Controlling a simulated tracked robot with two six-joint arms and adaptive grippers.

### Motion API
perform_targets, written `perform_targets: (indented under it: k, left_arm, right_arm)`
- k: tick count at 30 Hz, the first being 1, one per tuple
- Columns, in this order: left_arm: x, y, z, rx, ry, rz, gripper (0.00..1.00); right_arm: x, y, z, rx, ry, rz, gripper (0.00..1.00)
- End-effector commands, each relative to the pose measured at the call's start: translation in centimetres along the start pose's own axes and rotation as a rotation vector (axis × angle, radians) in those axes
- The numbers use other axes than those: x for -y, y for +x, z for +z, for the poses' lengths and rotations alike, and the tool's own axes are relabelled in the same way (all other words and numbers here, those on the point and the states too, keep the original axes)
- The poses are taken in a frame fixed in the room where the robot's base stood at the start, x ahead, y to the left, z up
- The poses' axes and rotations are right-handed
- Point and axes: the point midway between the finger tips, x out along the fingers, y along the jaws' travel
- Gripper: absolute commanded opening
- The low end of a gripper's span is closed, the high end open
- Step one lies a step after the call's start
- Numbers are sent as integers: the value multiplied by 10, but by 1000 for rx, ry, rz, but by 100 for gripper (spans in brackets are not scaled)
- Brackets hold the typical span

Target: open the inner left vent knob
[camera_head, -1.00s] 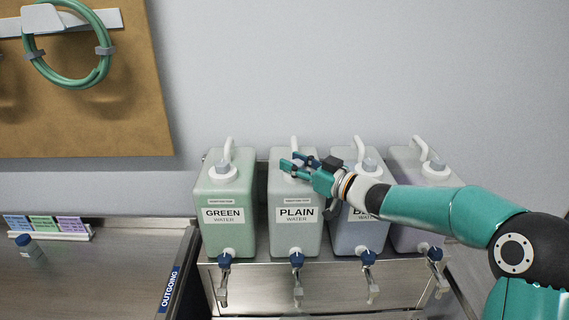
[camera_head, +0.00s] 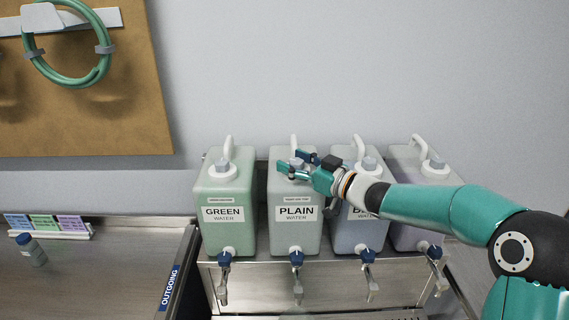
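Several carboys stand in a row, each with a white handle and a grey vent knob on its cap. The inner left one is the PLAIN water carboy (camera_head: 297,235). Its grey vent knob (camera_head: 296,163) shows in part between the fingers of my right gripper (camera_head: 291,160), which reaches in from the right over the cap. The fingers are spread, one on each side of the knob; whether either touches it I cannot tell. The knob's turn is too small to read. My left gripper is not in view.
The GREEN carboy (camera_head: 226,236) stands close on the left, and two more carboys stand right, partly behind my arm. Blue-handled taps (camera_head: 296,258) stick out in front. A small bottle (camera_head: 31,250) stands on the left counter. The space above the row is free.

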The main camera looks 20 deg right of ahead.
Motion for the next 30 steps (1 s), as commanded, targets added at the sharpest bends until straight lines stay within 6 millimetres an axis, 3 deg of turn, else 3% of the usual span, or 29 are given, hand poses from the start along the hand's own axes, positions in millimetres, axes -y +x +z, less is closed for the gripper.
perform_targets:
  k: [1,11,24,30]
  left_arm:
    - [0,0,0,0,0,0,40]
    - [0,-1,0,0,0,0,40]
    - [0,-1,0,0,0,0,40]
    - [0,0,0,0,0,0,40]
  right_arm:
    - [-5,-1,-8,-13,-18,10,61]
    - [-6,-15,-7,-11,-14,13,61]
    - [-1,-96,-2,-3,-4,7,61]
    - [0,-116,-2,-2,-3,4,61]
